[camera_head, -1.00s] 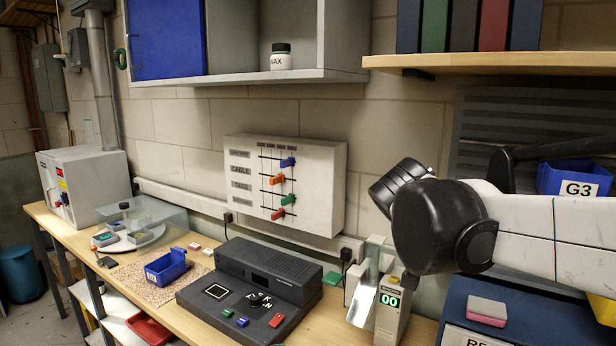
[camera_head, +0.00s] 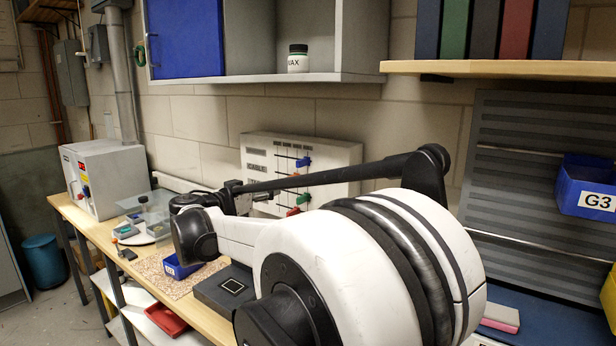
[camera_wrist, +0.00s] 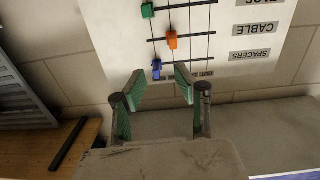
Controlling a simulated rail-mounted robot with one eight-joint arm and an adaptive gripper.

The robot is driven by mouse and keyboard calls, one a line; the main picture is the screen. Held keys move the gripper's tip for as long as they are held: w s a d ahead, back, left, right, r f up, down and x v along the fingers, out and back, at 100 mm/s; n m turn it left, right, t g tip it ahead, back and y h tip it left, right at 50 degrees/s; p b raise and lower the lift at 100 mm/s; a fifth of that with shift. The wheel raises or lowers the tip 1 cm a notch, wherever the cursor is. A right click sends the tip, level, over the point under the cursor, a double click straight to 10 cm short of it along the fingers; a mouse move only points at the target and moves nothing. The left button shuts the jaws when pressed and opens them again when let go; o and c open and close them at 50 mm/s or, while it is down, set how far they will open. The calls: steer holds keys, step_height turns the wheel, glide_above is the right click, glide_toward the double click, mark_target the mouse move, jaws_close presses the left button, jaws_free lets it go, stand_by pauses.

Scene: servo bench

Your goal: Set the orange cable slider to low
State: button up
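The white slider panel (camera_head: 260,150) is on the wall, partly hidden by my arm in the head view. The orange cable slider (camera_wrist: 172,40) shows clearly in the wrist view, on the middle visible rail in line with the CABLE label (camera_wrist: 255,29). The wrist view sees the panel upside down. My gripper (camera_wrist: 161,81) is open and empty, its green-padded fingers pointing at the panel. The blue slider (camera_wrist: 156,69) appears just beyond the gap between the fingertips. The orange slider lies past it, apart from the fingers. The column headings are too small to read.
A green slider (camera_wrist: 147,10) sits on the TAGS rail. Below the panel is the bench with a dark console (camera_head: 215,291) and a blue bin (camera_head: 180,268). A grey shelf (camera_head: 270,78) hangs above.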

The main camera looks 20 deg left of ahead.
steer(key=shift+t, duration=0.3)
steer(key=x, duration=0.4)
steer(key=a+p+x, duration=0.1)
steer(key=x, duration=0.3)
steer(key=a+p+x, duration=0.1)
steer(key=x, duration=0.3)
steer(key=shift+w+a+f, duration=0.1)
steer(key=shift+w+f, duration=0.15)
steer(key=shift+w, duration=0.3)
steer(key=shift+c, duration=0.4)
jaws_close()
